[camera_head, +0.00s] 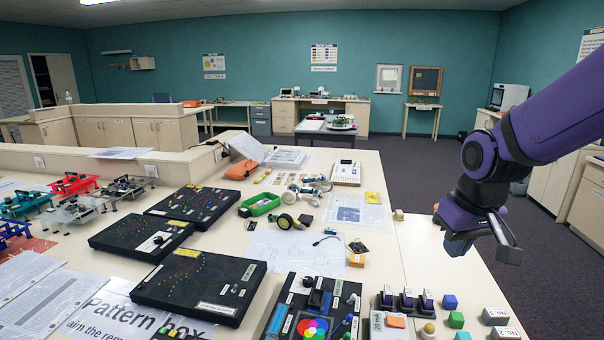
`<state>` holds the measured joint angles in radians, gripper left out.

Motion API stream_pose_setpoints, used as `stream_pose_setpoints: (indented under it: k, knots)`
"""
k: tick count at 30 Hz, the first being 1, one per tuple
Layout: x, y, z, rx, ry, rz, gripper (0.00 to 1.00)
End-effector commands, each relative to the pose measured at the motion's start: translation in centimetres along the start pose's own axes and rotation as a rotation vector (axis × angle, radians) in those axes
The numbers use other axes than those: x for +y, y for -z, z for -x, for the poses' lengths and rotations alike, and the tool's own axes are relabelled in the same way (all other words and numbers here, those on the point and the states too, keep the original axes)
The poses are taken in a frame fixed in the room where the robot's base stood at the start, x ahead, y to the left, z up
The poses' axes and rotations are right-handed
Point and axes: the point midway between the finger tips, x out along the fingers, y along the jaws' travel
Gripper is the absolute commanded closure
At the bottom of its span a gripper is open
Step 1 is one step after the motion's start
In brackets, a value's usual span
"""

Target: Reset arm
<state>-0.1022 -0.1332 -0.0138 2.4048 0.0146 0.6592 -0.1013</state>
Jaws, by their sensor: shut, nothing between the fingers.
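My purple arm (560,115) reaches in from the upper right and bends down at a round joint. My gripper (460,246) hangs above the right edge of the white table (420,240), pointing down. Its fingers are shut and I see nothing held in them. A thin grey bracket shows on its right side. A small orange part beside the gripper's upper left is partly hidden by it.
Bare tabletop lies left of the gripper. Carpeted floor (560,260) is open to the right.

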Motion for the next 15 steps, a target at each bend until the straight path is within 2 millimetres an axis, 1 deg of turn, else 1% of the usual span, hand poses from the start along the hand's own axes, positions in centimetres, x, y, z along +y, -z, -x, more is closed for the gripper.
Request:
stream_pose_setpoints:
  k: [1, 6, 11, 15]
  knots:
    - [0.1, -0.6, 1.2, 0.018, -0.003, -0.01, 1.0]
    - [0.4, -2.6, 4.4, 0.064, -0.01, -0.041, 1.0]
    - [0.6, -4.8, 7.1, 0.106, -0.018, -0.071, 1.0]
    - [0.7, -6.8, 9.2, 0.142, -0.025, -0.096, 1.0]
